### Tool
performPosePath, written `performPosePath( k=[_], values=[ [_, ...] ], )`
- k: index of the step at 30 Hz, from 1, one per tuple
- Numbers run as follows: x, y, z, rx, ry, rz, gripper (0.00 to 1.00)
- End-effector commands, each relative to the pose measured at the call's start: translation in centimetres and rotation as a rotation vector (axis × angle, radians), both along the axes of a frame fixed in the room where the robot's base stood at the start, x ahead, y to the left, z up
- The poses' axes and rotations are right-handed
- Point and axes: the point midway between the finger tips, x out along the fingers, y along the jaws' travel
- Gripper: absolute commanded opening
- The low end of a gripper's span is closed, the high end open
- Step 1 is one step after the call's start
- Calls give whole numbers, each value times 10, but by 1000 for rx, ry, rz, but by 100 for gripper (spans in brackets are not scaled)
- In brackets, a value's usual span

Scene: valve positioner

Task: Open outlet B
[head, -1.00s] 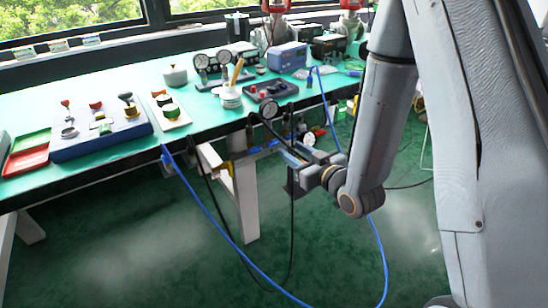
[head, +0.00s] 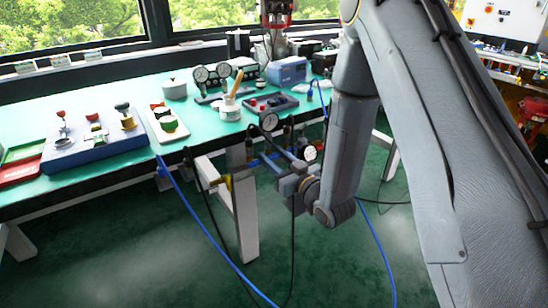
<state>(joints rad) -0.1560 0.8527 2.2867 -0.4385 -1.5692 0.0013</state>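My gripper (head: 279,171) is below the front edge of the green table, beside a small assembly with gauges and hoses. Its fingers are small and overlap the assembly, so I cannot tell whether they are open, shut or touching anything. One round gauge (head: 269,121) shows at the table edge just above the gripper. A second, white-faced gauge (head: 310,152) shows to its right. A small yellow part (head: 226,181) is to the left, near the table leg. No label for outlet B is legible, and my arm and gripper hide part of the assembly.
A blue hose (head: 215,240) and black cables hang from the table edge to the floor. A white table leg (head: 246,215) stands left of my gripper. The green table (head: 95,108) carries a blue-grey block (head: 95,150) and twin gauges (head: 212,74).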

Motion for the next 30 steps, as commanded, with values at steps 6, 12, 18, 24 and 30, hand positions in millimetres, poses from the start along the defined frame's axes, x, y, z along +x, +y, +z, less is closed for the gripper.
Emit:
performPosePath(
  k=[6, 12, 18, 24, 30],
  values=[
    [1, 0, 0, -1, 1, 0, 39],
    [0, 0, 0, -1, 1, 0, 9],
    [0, 0, 1, 50, 34, 0, 9],
    [1, 0, 0, 110, 74, 0, 9],
    [1, 0, 0, 110, 74, 0, 9]
  ],
)
